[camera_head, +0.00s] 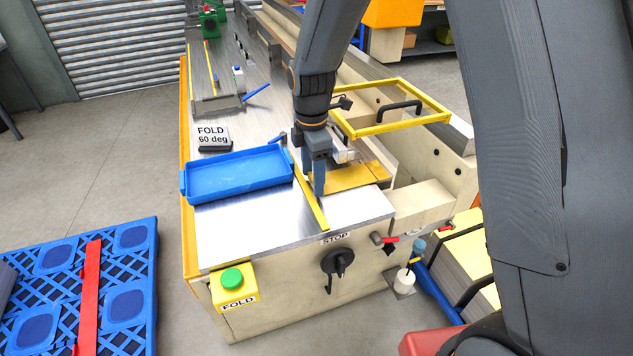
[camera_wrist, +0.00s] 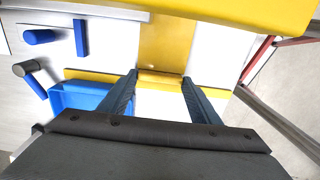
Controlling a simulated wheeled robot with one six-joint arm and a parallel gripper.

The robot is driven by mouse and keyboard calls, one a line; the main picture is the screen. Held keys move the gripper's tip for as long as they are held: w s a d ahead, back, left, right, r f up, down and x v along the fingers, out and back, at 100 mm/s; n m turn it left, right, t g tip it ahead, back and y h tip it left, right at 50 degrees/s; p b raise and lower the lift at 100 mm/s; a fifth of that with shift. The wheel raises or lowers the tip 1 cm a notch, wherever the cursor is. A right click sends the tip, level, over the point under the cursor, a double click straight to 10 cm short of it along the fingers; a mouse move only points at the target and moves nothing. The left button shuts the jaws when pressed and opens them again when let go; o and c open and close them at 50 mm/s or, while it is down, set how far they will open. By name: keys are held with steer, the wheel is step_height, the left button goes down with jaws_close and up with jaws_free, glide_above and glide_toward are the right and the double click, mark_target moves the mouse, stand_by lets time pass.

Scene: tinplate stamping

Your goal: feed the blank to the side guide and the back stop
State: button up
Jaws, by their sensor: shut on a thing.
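A flat yellow sheet, apparently the blank (camera_head: 350,178), lies at the right of the metal bench top; it also shows in the wrist view (camera_wrist: 165,40). My gripper (camera_head: 318,187) points down at its left edge. In the wrist view, my fingers (camera_wrist: 159,79) are shut on a yellow upturned edge or block at the near end of the sheet. A narrow yellow strip (camera_head: 311,200), perhaps the side guide, lies beside my fingers along the bench top. I cannot make out the back stop. My arm hides part of the sheet's far side.
A blue tray (camera_head: 238,174) stands left of my gripper, with a "FOLD 60 deg" sign (camera_head: 212,137) behind it. A yellow guard frame (camera_head: 395,122) with a black handle rises behind the sheet. A green FOLD button (camera_head: 232,278) is at the front corner. The front bench top is clear.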

steer(key=shift+w+a+f+b, duration=0.1)
steer(key=shift+w+a+b, duration=0.25)
steer(key=shift+w, duration=0.95)
steer(key=shift+w+a+r+b, duration=0.1)
steer(key=shift+w+a+b, duration=0.25)
steer(key=shift+w, duration=0.95)
steer(key=shift+w+a+f+b, duration=0.1)
steer(key=shift+w+a+b, duration=0.25)
steer(key=shift+w, duration=0.95)
steer(key=shift+a, duration=0.1)
steer(key=shift+a+p, duration=0.1)
steer(key=shift+p, duration=0.4)
steer(key=shift+w, duration=0.15)
steer(key=shift+a+p, duration=0.25)
steer(key=shift+p, duration=0.1)
stand_by(1.3)
steer(key=o, duration=1.1)
step_height(320, 180, up, 8)
steer(key=b, duration=0.2)
steer(key=shift+f, duration=0.15)
